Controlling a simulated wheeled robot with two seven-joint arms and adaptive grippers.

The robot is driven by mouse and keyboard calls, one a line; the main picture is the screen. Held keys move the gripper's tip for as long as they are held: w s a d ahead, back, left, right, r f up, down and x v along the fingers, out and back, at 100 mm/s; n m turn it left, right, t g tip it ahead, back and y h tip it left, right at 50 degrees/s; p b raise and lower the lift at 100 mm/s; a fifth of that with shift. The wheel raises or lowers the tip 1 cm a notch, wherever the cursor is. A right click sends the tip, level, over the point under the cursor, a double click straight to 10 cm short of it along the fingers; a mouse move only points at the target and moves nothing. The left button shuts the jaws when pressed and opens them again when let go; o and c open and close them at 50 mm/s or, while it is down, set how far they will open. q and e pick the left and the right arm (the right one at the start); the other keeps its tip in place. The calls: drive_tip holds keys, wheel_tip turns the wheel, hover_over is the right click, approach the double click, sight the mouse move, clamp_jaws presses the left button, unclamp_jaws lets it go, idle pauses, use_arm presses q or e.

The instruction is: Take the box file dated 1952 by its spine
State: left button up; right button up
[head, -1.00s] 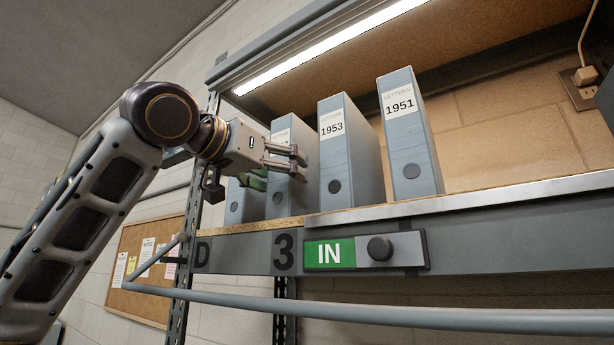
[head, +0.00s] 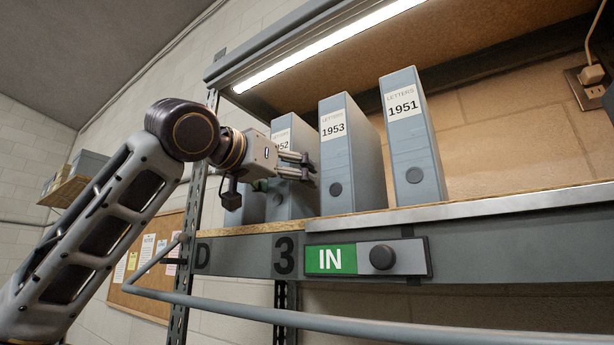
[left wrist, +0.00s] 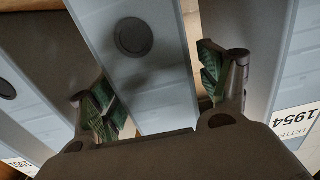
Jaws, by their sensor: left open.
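The 1952 box file (head: 281,209) is a grey-blue file standing upright on the shelf (head: 480,211), left of the 1953 file (head: 350,150). My left gripper (head: 302,166) is open in front of it and hides part of its spine below the label. In the left wrist view, a spine with a dark round hole (left wrist: 150,90) lies between my two green-padded fingers, one on each side. Nothing is visibly gripped. Whether the pads touch the file I cannot tell. My right gripper is not in view.
The 1951 file (head: 411,140) stands at the right, apart from 1953. The 1954 file (left wrist: 295,115) is beside the right finger in the left wrist view. A grey rail (head: 400,330) runs before the shelf, below a green IN sign (head: 331,261). A lamp hangs above.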

use_arm(q)
drive_tip(key=shift+p+x, duration=0.4)
drive_tip(key=shift+x, duration=0.9)
drive_tip(key=shift+r, duration=0.1)
drive_tip(key=c, duration=1.4)
drive_tip(key=shift+s+a+r, duration=0.1)
